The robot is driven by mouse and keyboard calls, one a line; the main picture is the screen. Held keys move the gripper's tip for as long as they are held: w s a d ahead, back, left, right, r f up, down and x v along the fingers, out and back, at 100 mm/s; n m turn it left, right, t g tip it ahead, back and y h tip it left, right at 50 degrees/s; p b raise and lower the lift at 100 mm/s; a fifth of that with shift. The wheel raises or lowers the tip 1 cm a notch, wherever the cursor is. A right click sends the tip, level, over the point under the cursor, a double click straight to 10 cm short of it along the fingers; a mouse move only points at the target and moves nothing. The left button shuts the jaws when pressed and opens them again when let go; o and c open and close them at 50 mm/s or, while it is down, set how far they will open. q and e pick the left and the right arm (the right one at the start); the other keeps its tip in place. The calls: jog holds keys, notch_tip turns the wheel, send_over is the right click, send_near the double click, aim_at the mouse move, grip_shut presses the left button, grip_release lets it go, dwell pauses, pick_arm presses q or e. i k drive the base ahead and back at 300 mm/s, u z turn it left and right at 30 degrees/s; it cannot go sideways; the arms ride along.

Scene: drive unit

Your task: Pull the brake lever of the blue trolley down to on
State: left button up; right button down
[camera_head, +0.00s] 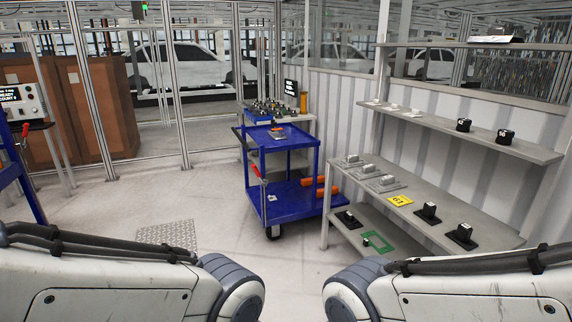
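The blue trolley (291,204) stands on the floor near the middle of the view, left of the grey shelf unit. A thin lever with a red grip (256,168) is on its left side, between the upper and lower decks. The red end points up and slightly left. I cannot read any on or off marking at this size. Two orange cylinders lie on the lower deck, and a small flat item is on the upper deck. Both my arms show only as white and grey links at the bottom; neither gripper is in view.
Grey shelves (450,190) with several small devices and a yellow card (400,200) fill the right side. Another blue frame with a red lever (25,131) is at the left edge. Brown cabinets (110,105) stand behind. The floor before the trolley is clear, with a metal plate (167,234).

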aim_at(254, 167)
jog(key=i, duration=3.6)
jog(key=z, duration=2.6)
jog(key=i, duration=0.35)
jog(key=u, duration=3.4)
